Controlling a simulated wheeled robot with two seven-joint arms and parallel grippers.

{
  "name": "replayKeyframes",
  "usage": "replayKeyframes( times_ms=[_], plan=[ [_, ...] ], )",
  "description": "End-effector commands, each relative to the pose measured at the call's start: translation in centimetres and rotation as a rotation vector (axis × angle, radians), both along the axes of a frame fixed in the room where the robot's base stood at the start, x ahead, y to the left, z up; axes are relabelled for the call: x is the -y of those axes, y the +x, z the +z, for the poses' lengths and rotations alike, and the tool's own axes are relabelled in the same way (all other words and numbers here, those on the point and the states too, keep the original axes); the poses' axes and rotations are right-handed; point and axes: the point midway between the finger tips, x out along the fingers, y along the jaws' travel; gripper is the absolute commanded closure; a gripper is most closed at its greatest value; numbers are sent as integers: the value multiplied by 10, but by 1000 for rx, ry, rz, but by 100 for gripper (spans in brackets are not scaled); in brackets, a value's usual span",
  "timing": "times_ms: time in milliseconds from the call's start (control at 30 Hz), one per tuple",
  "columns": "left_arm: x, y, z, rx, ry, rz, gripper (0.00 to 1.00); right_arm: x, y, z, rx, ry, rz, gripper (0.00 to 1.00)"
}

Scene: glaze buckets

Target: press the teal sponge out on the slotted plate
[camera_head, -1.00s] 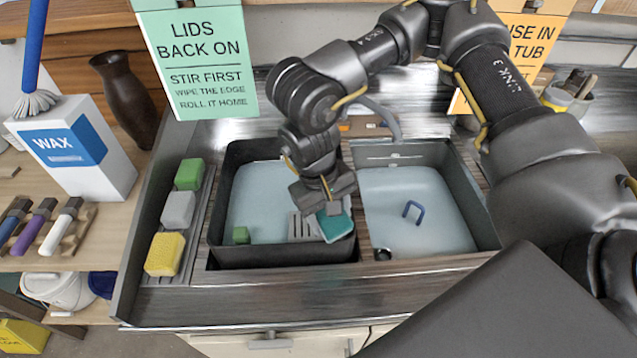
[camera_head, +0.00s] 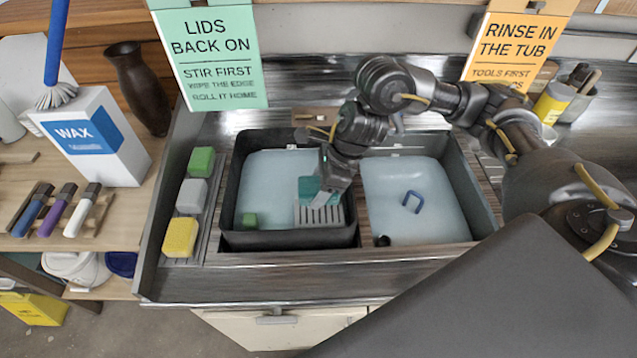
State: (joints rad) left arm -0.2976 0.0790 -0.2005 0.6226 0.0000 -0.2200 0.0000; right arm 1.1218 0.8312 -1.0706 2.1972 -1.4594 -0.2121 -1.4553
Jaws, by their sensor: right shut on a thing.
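The teal sponge (camera_head: 308,189) is in the jaws of my right gripper (camera_head: 326,180), inside the left, dark-walled basin (camera_head: 290,241). The gripper comes down from the upper right and hides the sponge's right side. The grey slotted plate (camera_head: 319,216) sits at the basin's right front. The sponge shows at the plate's far edge. I cannot tell whether it touches the plate or hangs above it. My left gripper is not in view.
A small green block (camera_head: 249,220) is in the left basin. The right basin (camera_head: 440,225) holds pale liquid and a blue handle (camera_head: 412,202). Green (camera_head: 201,161), grey (camera_head: 192,195) and yellow (camera_head: 181,237) sponges stand on the left rack. A wax box (camera_head: 95,140) stands further left.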

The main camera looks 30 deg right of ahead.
Motion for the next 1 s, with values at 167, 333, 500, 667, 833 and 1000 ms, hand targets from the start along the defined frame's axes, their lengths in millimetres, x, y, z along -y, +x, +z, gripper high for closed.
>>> replayKeyframes(
  times_ms=[167, 333, 500, 667, 833, 1000],
  plan=[
    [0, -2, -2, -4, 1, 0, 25, 0, 0, -2, 0, 0, -4, 63],
    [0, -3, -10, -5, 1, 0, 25, 0, 0, -12, -1, -1, -3, 63],
    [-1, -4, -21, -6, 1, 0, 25, 0, 0, -27, 0, -1, -2, 63],
    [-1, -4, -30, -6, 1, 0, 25, 0, 0, -39, -1, -1, -2, 63],
    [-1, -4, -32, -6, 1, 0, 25, 0, 0, -41, 0, -1, -1, 63],
    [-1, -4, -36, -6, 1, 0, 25, 0, 0, -45, 0, 0, -1, 63]
  ],
)
